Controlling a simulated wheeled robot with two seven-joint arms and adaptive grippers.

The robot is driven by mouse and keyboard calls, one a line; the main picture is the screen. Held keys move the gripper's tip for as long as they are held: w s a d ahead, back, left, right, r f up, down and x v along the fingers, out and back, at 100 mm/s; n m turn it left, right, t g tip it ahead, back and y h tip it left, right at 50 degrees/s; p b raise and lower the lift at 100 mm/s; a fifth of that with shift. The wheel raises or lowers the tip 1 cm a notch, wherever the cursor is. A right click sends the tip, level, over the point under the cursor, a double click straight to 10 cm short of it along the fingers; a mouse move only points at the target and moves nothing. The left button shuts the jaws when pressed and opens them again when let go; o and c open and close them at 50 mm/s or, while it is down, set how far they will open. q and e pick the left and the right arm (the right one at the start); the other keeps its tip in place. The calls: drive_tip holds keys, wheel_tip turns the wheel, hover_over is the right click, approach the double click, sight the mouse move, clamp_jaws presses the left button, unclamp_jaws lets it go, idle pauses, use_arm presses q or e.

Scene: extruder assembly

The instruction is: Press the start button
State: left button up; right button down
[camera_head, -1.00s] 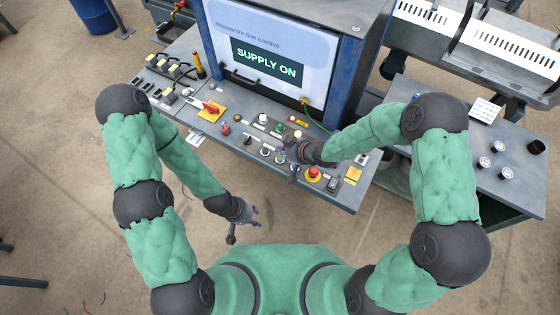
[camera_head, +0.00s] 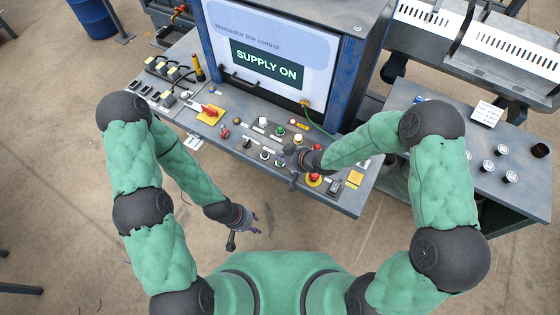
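The control panel (camera_head: 225,143) is a grey desk with several knobs and buttons in front of a screen (camera_head: 267,62) reading "SUPPLY ON". A green button (camera_head: 280,132) and a second green one (camera_head: 279,161) show on it; I cannot read which is labelled start. My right gripper (camera_head: 287,160) is over the panel's right half, close to the lower green button. Its fingers are small and dark, so contact and opening cannot be told. It partly hides nearby controls. My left gripper (camera_head: 243,240) hangs empty in front of the panel, fingers spread.
A red switch on a yellow plate (camera_head: 210,113) is on the panel's left. A side table (camera_head: 515,190) with several small cups stands at right. Open floor lies in front of the panel.

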drive_tip(key=shift+f, duration=0.2)
idle(0.6)
drive_tip(key=shift+f, duration=0.2)
drive_tip(key=shift+f+b, duration=0.45)
drive_tip(key=shift+b, duration=0.1)
idle(0.7)
drive_tip(key=shift+r, duration=0.15)
drive_tip(key=shift+r+p, duration=0.75)
drive_tip(key=shift+p, duration=0.05)
wheel_tip(320, 180, up, 5)
drive_tip(key=p, duration=0.4)
idle(0.3)
